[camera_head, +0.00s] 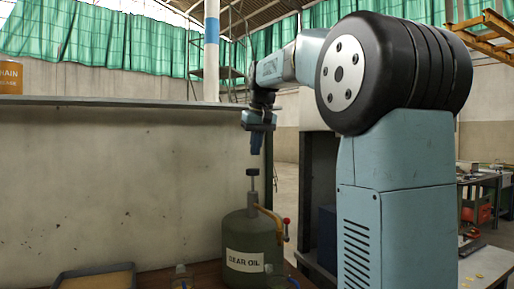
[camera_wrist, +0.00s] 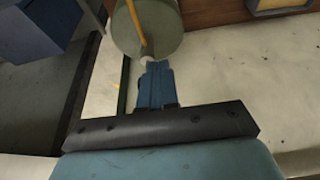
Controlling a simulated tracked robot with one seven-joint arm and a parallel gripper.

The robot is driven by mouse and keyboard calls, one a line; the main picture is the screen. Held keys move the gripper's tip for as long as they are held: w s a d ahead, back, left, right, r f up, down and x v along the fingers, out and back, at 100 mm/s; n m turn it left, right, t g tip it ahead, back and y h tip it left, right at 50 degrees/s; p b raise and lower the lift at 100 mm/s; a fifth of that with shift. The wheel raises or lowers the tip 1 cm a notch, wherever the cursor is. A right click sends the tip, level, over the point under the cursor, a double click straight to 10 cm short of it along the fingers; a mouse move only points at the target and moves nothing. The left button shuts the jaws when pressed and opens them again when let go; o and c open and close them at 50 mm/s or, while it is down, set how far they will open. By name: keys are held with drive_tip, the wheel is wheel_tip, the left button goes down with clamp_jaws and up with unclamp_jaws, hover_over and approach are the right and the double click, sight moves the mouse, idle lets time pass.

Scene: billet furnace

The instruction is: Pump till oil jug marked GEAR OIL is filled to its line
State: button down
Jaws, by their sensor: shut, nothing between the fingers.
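A green drum (camera_head: 250,232) with a white label reading GEAR OIL stands on a brown bench top. On its top is an upright rod with a dark pump knob (camera_head: 252,172). A brass spout (camera_head: 268,213) with a red-tipped lever (camera_head: 286,224) is on its right side. My gripper (camera_head: 256,152) points down, shut and empty, just above the knob with a small gap. In the wrist view, the blue fingers (camera_wrist: 156,72) are together in front of the drum (camera_wrist: 165,22). A small clear vessel (camera_head: 181,271) stands left of the drum, cut by the frame; its level cannot be read.
A shallow tray (camera_head: 95,277) lies at the lower left. An orange can (camera_head: 10,76) marked CHAIN is on the ledge (camera_head: 110,101) of the pale wall panel. A dark post (camera_head: 268,165) stands close behind the drum. A cluttered bench (camera_head: 485,178) is far right.

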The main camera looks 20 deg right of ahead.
drive_tip(key=s+a+f, duration=0.2)
drive_tip(key=s+f, duration=0.9)
drive_tip(key=s, duration=0.4)
drive_tip(key=s+a+f+t, duration=0.1)
drive_tip(key=s+a+f, duration=0.2)
drive_tip(key=s+f, duration=0.9)
drive_tip(key=s, duration=0.3)
drive_tip(key=shift+a+f+t, duration=0.2)
drive_tip(key=shift+a+t, duration=0.1)
drive_tip(key=shift+a, duration=0.05)
drive_tip(key=shift+s, duration=0.1)
